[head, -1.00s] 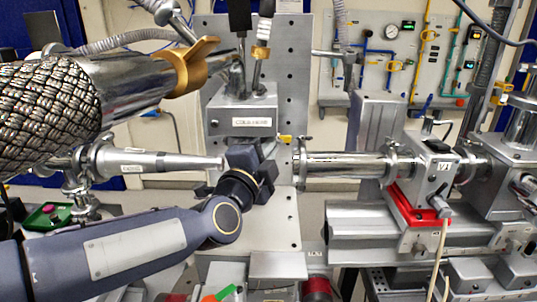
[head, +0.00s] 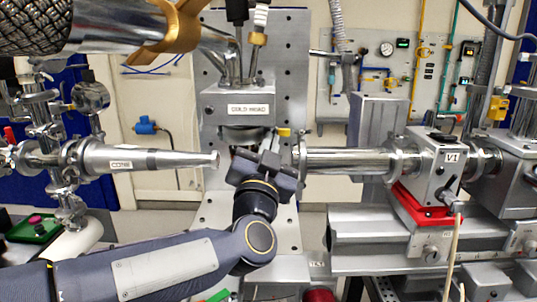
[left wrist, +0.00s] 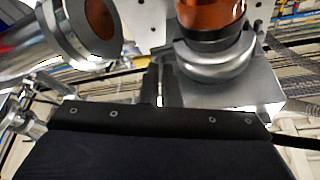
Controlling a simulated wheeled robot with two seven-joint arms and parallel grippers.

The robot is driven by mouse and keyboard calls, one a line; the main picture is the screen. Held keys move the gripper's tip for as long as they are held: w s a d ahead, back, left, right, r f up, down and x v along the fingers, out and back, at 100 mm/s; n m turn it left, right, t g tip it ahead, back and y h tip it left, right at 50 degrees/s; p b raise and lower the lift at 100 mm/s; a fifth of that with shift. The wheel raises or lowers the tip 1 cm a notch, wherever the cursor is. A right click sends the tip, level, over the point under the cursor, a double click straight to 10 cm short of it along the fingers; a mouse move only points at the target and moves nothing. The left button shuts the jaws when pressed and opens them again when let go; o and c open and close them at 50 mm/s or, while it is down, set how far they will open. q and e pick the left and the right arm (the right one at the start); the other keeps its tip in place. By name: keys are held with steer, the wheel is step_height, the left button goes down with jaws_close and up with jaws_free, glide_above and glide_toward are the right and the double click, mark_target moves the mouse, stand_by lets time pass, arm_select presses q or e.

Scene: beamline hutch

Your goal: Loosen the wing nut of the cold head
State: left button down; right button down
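The cold head (head: 238,108) is a grey, labelled block on the upright plate, with a round flange under it. A small yellow part, seemingly its wing nut (head: 283,132), shows at the right of this flange. My left gripper (head: 268,143) is just below and left of the yellow part, fingers pointing up. In the left wrist view the fingers (left wrist: 161,85) are close together, beside a metal ring (left wrist: 215,68) under a copper-coloured cylinder (left wrist: 210,15). Whether they touch the nut is not clear. My right gripper is out of view.
A tapered cone (head: 150,160) points in from the left, its tip close to my left gripper. A chrome tube (head: 345,162) leads right to the valve V1 (head: 437,170). A chrome cylinder with a brass clamp (head: 170,28) hangs in the upper left foreground.

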arm_select(q)
steer(key=shift+d+f+n+y+b, duration=0.1)
steer(key=shift+n+y+b, duration=0.5)
steer(key=shift+n, duration=1.1)
steer(key=shift+y, duration=0.3)
steer(key=c, duration=1.6)
jaws_free()
steer(key=shift+w, duration=0.1)
steer(key=shift+c, duration=0.2)
